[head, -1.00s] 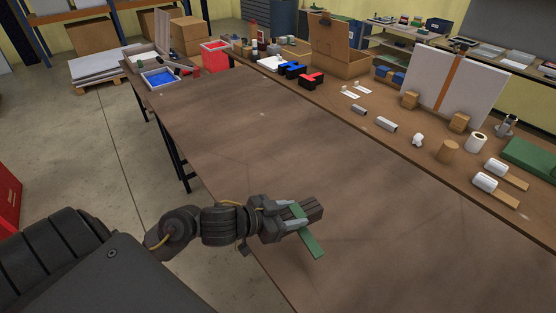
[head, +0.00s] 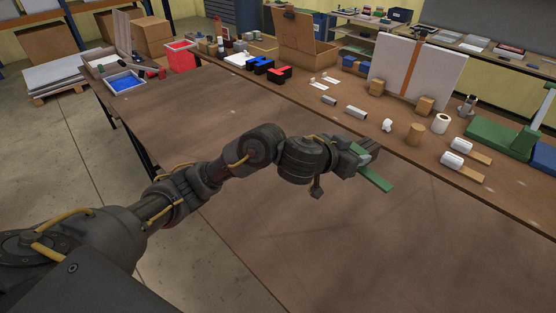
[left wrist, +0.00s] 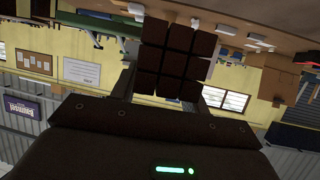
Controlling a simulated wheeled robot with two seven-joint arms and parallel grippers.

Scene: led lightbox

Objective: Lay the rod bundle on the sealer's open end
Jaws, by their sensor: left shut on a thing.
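My left gripper (head: 358,157) is shut on the rod bundle and holds it above the table. The bundle is a block of dark square rods; its end shows as a grid of dark squares (left wrist: 175,60) in the left wrist view. In the head view the gripper hides most of it. A flat green strip (head: 374,180) sticks out from the held bundle toward the lower right. My right gripper is not in view.
A blue object (head: 544,158) is at the right edge. The near brown table (head: 330,235) is clear.

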